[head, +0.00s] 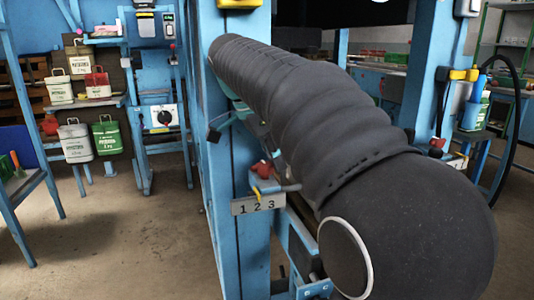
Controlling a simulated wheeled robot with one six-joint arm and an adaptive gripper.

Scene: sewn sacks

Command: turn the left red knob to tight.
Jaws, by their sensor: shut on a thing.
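A red knob (262,169) sits on a small bracket at the front of the blue frame, left of the picture's middle. A yellow piece shows just below it, above a grey plate (259,204) marked 1 2 3. I cannot read which number the knob points to. A dark ribbed sleeve, my arm, runs from the lower right to the upper middle and passes close beside the knob. I see no gripper fingers; they are not in view or are hidden behind the arm.
A blue post (232,150) stands left of the arm, another blue post (432,70) at the right. A white dial panel (162,118) stands behind. The floor (120,235) at the left is clear.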

